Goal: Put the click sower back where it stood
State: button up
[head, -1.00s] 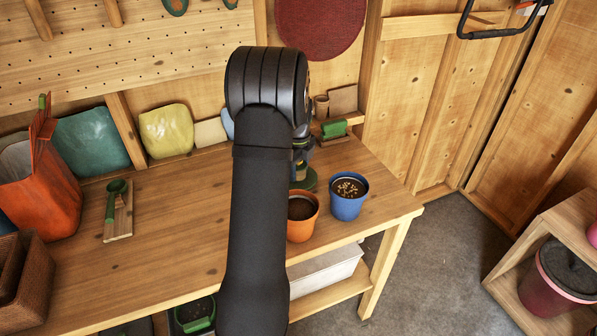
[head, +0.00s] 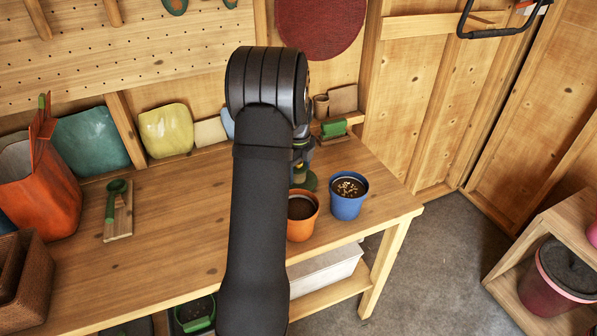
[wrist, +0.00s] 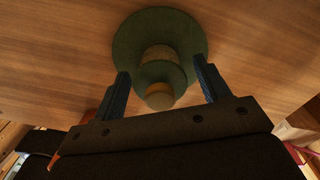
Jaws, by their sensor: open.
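A green tool with a round cup-like head and a handle, which looks like the click sower (head: 111,205), rests on a small wooden board (head: 123,223) at the left of the bench. My gripper (wrist: 160,68) is open at the right of the bench, well away from that tool. In the wrist view its two fingers flank a round green-and-tan stacked object (wrist: 158,30) with a wide green disc and a tan knob; I cannot tell its name or whether the fingers touch it. Its green edge (head: 309,182) shows in the head view, where my arm hides most of it and the fingers.
An orange pot (head: 302,228) and a blue pot (head: 348,207) stand close by at the right of the bench (head: 175,215). A green brush-like item (head: 333,128) is behind. An orange bag (head: 40,190) and a brown basket (head: 32,290) stand at left. The middle-left is clear.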

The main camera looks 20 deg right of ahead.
notch_tip(320, 180, up, 11)
jog(key=shift+r, duration=0.15)
dwell(0.4)
notch_tip(320, 180, down, 12)
jog(key=shift+r, duration=1.75)
jog(key=shift+f, duration=0.1)
